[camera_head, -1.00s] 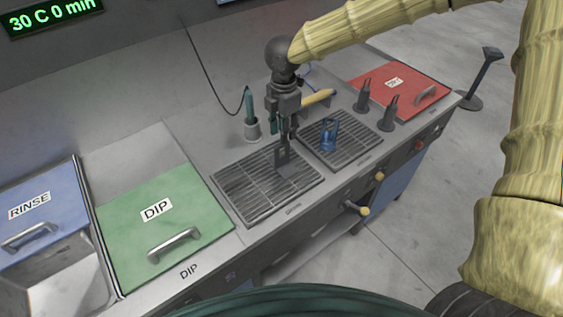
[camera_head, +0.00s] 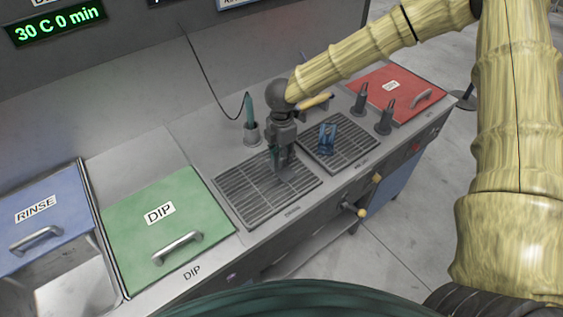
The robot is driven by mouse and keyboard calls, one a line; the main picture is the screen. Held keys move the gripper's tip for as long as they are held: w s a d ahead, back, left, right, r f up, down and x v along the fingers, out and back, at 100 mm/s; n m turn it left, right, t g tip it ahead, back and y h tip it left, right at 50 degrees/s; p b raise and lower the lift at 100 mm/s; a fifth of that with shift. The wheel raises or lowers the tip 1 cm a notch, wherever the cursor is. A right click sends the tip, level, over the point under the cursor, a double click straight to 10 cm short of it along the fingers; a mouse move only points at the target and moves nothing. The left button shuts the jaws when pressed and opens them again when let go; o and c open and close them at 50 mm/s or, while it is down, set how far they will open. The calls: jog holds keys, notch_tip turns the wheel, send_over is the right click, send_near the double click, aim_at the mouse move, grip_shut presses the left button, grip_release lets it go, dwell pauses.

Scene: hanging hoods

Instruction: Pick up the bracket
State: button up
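A grey metal piece, which looks like the bracket (camera_head: 286,174), stands on the left grate (camera_head: 240,195), near its back right part. My gripper (camera_head: 282,165) points down right at it, and the fingers overlap it in the picture. The fingers and the bracket are both dark and small here. I cannot tell whether the fingers are closed on it or only around it.
A blue item (camera_head: 327,137) stands on the right grate (camera_head: 352,150). Two dark upright holders (camera_head: 384,120) are to its right, before the red lid (camera_head: 395,90). A green-handled tool (camera_head: 250,112) stands behind the left grate. The green DIP lid (camera_head: 150,230) and blue RINSE lid (camera_head: 55,205) are at left.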

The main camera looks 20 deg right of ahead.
jog(key=shift+f, duration=0.95)
grip_shut()
jog(key=shift+r, duration=0.1)
